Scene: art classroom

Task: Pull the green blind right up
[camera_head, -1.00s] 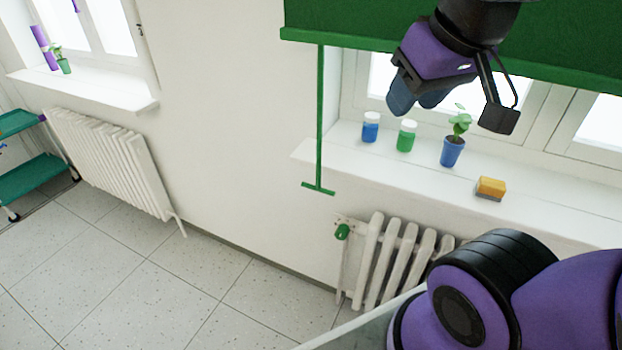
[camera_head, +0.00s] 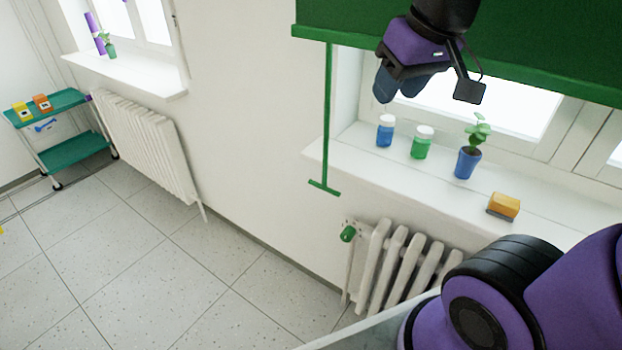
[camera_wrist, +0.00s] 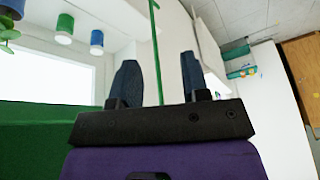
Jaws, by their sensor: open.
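The green blind (camera_head: 520,45) hangs across the top of the right window, its lower edge above the sill. A thin green pull rod (camera_head: 327,120) hangs from its left end and ends in a short crossbar (camera_head: 324,188) below sill height. My gripper (camera_head: 390,92) is in front of the blind's lower edge, to the right of the rod. In the wrist view my gripper (camera_wrist: 160,85) is open, its two dark fingers apart. The rod (camera_wrist: 157,50) shows there between the fingers, but I cannot tell how far beyond them it is. The blind (camera_wrist: 35,140) also shows at lower left.
On the sill (camera_head: 400,172) stand a blue jar (camera_head: 385,132), a green jar (camera_head: 422,144), a potted plant (camera_head: 468,162) and a yellow-orange block (camera_head: 503,206). A radiator (camera_head: 395,265) is below. The floor to the left is clear up to a teal cart (camera_head: 75,147).

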